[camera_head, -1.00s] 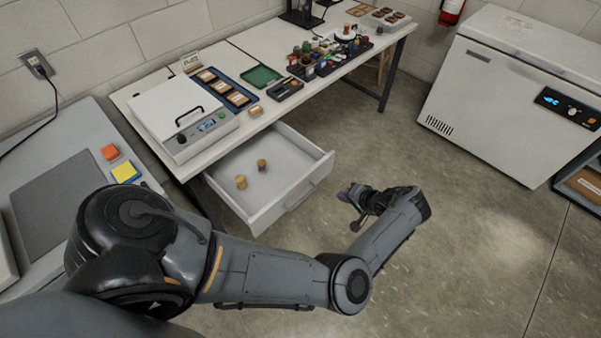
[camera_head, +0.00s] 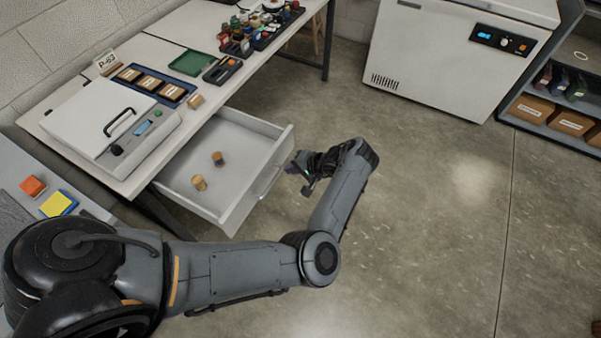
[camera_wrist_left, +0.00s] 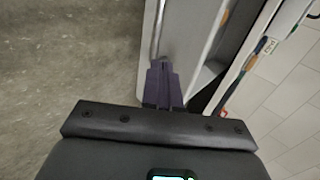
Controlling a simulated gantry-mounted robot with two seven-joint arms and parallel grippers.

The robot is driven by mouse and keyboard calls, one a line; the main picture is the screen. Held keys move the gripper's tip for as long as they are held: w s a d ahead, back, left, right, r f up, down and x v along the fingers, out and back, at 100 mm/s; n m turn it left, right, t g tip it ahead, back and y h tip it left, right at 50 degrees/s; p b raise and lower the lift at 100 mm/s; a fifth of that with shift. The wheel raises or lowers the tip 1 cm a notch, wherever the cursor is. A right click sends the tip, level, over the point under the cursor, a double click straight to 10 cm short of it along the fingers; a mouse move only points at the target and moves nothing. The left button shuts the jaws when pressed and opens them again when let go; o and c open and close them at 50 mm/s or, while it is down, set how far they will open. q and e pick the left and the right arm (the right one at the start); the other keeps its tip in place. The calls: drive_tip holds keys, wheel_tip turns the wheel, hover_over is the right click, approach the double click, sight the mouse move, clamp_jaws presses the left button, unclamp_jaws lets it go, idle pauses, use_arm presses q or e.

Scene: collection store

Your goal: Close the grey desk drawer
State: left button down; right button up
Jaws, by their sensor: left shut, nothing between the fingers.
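My left gripper (camera_head: 297,168) is just outside the drawer front, near the handle's far end. In the left wrist view its purple fingers (camera_wrist_left: 162,72) are together and empty, close to the front panel; I cannot tell whether they touch it. My right gripper is not in view.
On the white desk (camera_head: 165,50) stand a white lidded device (camera_head: 95,115), a blue tray of boxes (camera_head: 150,85) and a green tray (camera_head: 192,62). A white chest freezer (camera_head: 440,65) and a shelf (camera_head: 560,110) stand at the back right. The floor is clear.

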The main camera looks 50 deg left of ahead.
sight(271, 165)
use_arm(q)
drive_tip(key=shift+s+a+f+b, duration=0.15)
drive_tip(key=shift+s+a, duration=0.2)
drive_tip(key=shift+a, duration=0.45)
drive_tip(key=shift+s+a+f+b, duration=0.2)
drive_tip(key=shift+s+a, duration=0.15)
drive_tip(key=shift+a, duration=0.45)
drive_tip(key=shift+s+a+f+b, duration=0.15)
drive_tip(key=shift+s+a, duration=0.2)
drive_tip(key=shift+a, duration=0.45)
